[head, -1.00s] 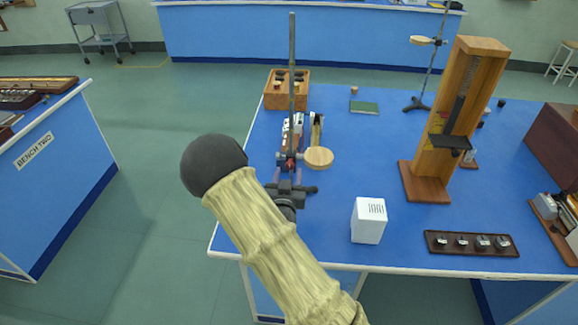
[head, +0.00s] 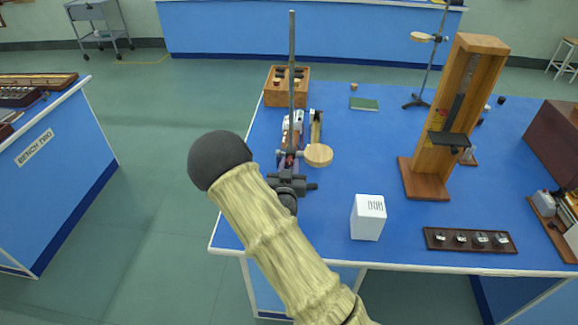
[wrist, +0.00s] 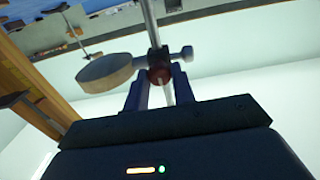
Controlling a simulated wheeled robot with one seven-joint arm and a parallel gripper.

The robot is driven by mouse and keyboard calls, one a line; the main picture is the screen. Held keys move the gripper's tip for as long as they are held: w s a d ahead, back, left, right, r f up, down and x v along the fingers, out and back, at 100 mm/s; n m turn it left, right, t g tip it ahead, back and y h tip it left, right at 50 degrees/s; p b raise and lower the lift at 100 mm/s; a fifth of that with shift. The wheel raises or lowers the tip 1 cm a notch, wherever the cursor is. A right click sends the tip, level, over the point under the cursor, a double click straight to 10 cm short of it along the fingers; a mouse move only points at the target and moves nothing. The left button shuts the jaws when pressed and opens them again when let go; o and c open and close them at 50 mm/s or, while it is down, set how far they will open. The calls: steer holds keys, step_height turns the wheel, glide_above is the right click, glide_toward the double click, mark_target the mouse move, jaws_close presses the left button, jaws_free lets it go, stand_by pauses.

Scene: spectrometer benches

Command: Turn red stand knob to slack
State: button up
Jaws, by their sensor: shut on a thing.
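The near stand has a thin upright metal rod (head: 291,60) with a clamp and a round wooden plate (head: 318,156) to its right. In the wrist view the red knob (wrist: 159,76) sits on the clamp at the rod, with the wooden plate (wrist: 110,72) at its left. My gripper (wrist: 160,84) has one finger on each side of the red knob and is shut on it. In the head view my gripper (head: 290,165) reaches the stand's clamp from the near side. My gripper and wrist mostly hide the knob and the stand's foot there.
A tall wooden apparatus (head: 427,165) stands to the right. A white box (head: 368,217) and a dark tray of small items (head: 470,240) lie near the front edge. A wooden block holder (head: 287,87) is behind. A second stand (head: 432,70) is at the back right.

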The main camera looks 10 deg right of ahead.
steer(key=shift+n, duration=0.3)
steer(key=n+b, duration=0.1)
steer(key=n, duration=0.3)
steer(key=shift+a+b, duration=0.15)
steer(key=shift+b, duration=0.15)
steer(key=n, duration=0.6)
steer(key=shift+n, duration=0.4)
steer(key=n, duration=0.6)
steer(key=shift+a+f, duration=0.1)
steer(key=shift+f, duration=0.05)
steer(key=n, duration=0.4)
steer(key=shift+n, duration=1.2)
